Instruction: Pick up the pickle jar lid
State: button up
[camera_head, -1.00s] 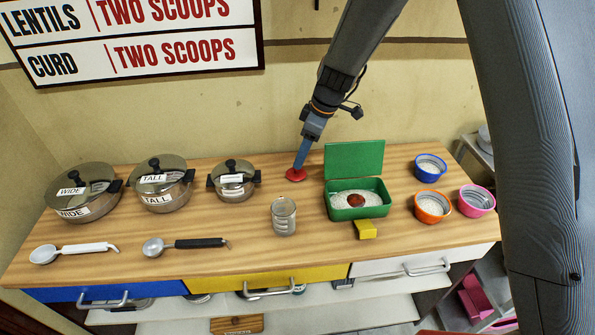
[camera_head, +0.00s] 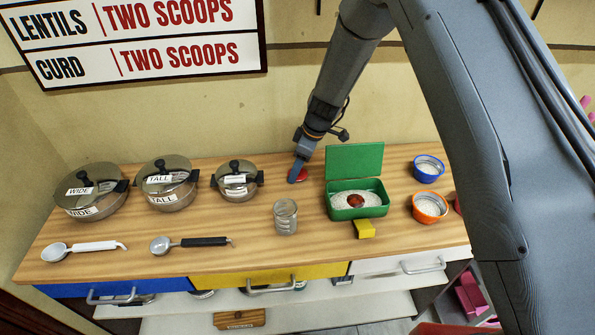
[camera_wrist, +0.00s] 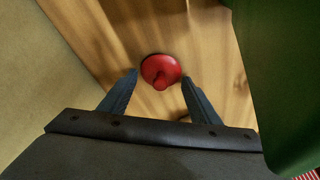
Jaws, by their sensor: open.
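The red lid (camera_head: 302,175) lies on the wooden counter, between the small pot and the green box. The fingers do not visibly touch the lid. A clear glass jar (camera_head: 286,216) stands in front of the lid, open at the top.
The green box (camera_head: 330,207) with its raised cover (camera_head: 354,160) stands close on the right, and its wall fills the right of the wrist view. The small pot (camera_head: 237,184) is on the left. The wall is close behind. Bowls (camera_head: 428,208) stand farther right.

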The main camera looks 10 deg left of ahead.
jog(key=shift+c, duration=0.5)
jog(key=c, duration=0.7)
jog(key=shift+o, duration=0.2)
